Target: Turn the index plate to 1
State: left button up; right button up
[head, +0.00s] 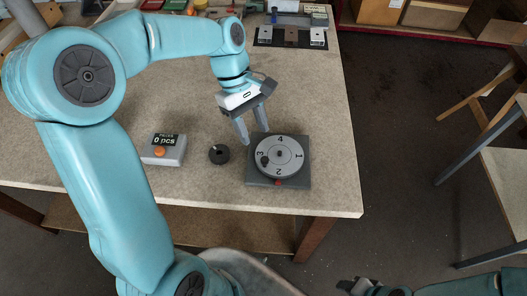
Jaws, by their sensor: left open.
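The index plate (287,149) is a grey disc with the numbers 1 to 4, on a dark square base (302,179) near the table's front right. A black knob (264,161) stands on the disc beside the 3. A red mark (278,183) is on the base's front side, with the 2 closest to it; the 1 faces right. My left gripper (253,133) is open and empty, pointing down at the plate's back left edge; I cannot tell whether it touches. My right gripper (356,287) shows only partly at the bottom edge, and its jaws are unclear.
A black ring-shaped part (219,154) and a grey counter box (164,149) reading "0 pcs" stand left of the plate. A black mat (290,37) with several blocks lies at the back. The table (334,120) is bare right of the plate, up to its edge.

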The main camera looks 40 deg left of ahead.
aim_at(264, 159)
pick_arm(q)
jog(key=x, duration=0.7)
jog(key=shift+d+f, duration=0.2)
jog(key=shift+f, duration=0.1)
jog(key=shift+w+d+f, duration=0.15)
jog(key=shift+d+f, duration=0.05)
jog(key=shift+f, duration=0.15)
jog(key=shift+a, duration=0.1)
jog(key=c, duration=0.3)
grip_shut()
